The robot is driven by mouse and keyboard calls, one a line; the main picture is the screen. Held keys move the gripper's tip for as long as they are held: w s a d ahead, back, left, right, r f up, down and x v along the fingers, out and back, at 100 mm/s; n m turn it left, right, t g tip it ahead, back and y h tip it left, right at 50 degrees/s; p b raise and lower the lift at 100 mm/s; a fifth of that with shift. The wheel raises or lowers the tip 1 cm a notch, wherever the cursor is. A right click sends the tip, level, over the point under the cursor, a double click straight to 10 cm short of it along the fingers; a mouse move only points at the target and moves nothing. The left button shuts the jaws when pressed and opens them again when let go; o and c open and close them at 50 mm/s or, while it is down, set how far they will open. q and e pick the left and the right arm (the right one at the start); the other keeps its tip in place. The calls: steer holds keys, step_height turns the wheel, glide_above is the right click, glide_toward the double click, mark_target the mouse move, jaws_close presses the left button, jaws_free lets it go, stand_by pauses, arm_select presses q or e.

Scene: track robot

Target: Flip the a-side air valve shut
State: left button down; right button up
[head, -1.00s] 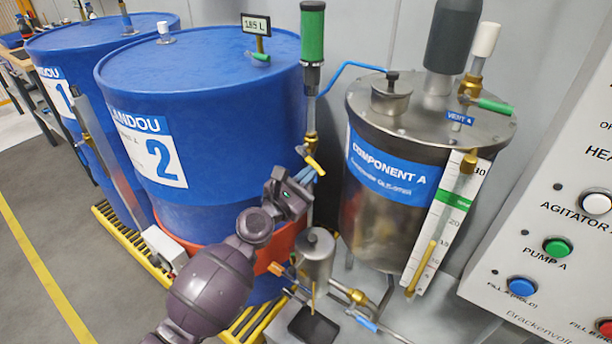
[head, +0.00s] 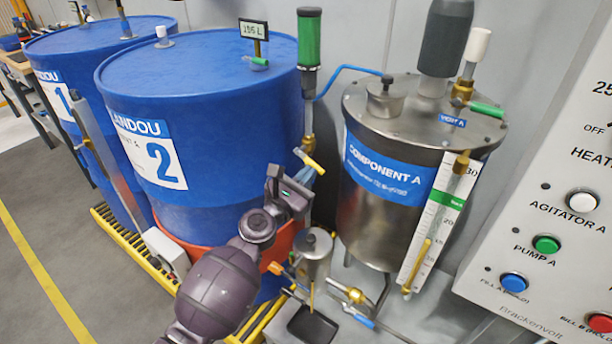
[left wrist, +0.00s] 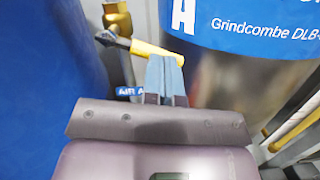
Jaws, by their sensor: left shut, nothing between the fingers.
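The a-side air valve is a brass valve with a yellow lever (head: 309,161) on the upright pipe between blue drum 2 and the Component A tank. In the left wrist view the lever (left wrist: 150,49) slants down to the right from a brass body (left wrist: 117,20), above a partly covered "AIR A" label (left wrist: 130,91). My left gripper (head: 307,176) is shut and empty, its pale blue fingers just below the lever. In the left wrist view the fingertips (left wrist: 166,60) overlap the lever's outer end; I cannot tell if they touch it. My right gripper is out of view.
Drum 2 (head: 215,75) stands close on the left, the Component A tank (head: 365,225) close on the right. A small metal pot (head: 313,250) and brass fittings sit below the gripper. A control panel (head: 560,255) is at far right.

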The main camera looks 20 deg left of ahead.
arm_select(q)
steer(key=shift+d+r+n+p, duration=0.25)
steer(key=shift+r+n+p, duration=0.2)
steer(key=shift+n, duration=0.45)
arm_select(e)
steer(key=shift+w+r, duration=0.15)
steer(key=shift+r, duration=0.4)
arm_select(q)
steer(key=shift+f, duration=0.2)
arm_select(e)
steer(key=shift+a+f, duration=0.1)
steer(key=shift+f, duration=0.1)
